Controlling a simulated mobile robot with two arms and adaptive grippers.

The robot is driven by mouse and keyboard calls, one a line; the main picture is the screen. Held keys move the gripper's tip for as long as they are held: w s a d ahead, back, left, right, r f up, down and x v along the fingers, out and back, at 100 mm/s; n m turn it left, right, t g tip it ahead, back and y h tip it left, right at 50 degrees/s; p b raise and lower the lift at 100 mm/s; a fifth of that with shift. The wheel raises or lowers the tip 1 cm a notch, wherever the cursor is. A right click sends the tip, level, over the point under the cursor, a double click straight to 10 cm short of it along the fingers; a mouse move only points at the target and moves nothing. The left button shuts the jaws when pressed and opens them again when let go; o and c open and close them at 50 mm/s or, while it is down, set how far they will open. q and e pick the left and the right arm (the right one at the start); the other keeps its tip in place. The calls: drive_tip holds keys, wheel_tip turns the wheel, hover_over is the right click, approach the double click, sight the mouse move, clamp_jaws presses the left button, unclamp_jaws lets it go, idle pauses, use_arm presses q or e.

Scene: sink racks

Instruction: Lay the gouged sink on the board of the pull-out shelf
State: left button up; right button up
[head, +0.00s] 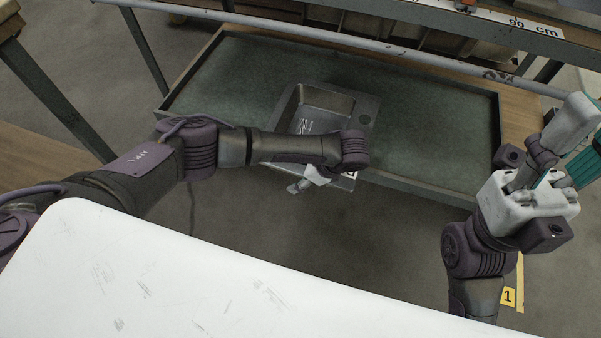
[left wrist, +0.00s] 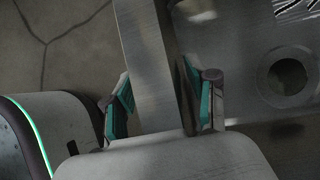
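The gouged sink (head: 368,101) is grey metal with white scratch marks in its bowl and a round hole. In the head view it shows over the green board (head: 430,135) of the pull-out shelf, its near end overlapping the shelf's front lip. I cannot tell whether it touches the board. My left gripper (head: 310,183) is at the sink's near end, partly hidden by my wrist. In the left wrist view its teal-padded fingers (left wrist: 162,100) close on either side of a metal edge of the sink (left wrist: 245,60). My right gripper (head: 580,150) is far right, away from the sink; its opening is unclear.
A raised rim borders the shelf board, which is bare left and right of the sink. A rail (head: 300,38) and a beam with a scale (head: 520,22) run above its back. A white surface (head: 200,275) fills the foreground.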

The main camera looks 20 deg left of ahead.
use_arm(q)
drive_tip(key=shift+r, duration=0.15)
drive_tip(key=v, duration=1.2)
idle(0.4)
